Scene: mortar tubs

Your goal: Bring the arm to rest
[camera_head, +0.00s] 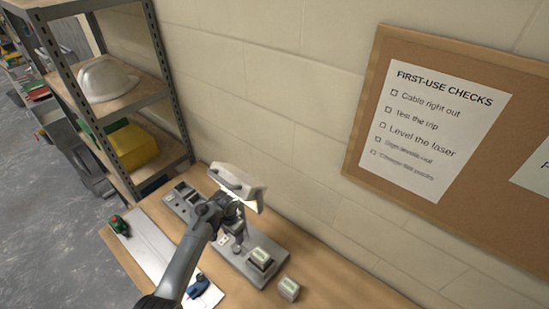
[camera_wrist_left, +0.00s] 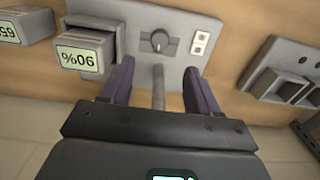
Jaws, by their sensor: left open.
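My left gripper (camera_head: 236,228) is above the bench, over a grey panel unit (camera_head: 232,258). In the left wrist view its two purple fingers (camera_wrist_left: 158,75) are apart. A thin grey rod (camera_wrist_left: 158,88) shows between them; I cannot tell whether they touch it. Beyond the fingers is the panel (camera_wrist_left: 183,45) with a round dark knob (camera_wrist_left: 158,40) and a pair of white sockets or switches. My right gripper is in neither view.
A block marked 90% (camera_wrist_left: 82,57) sits on the panel's side; another block (camera_head: 288,288) stands beside it on the bench (camera_head: 335,290). A second dark unit (camera_head: 180,197) lies behind. A shelf rack (camera_head: 170,85) stands left, a corkboard (camera_head: 480,190) hangs right.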

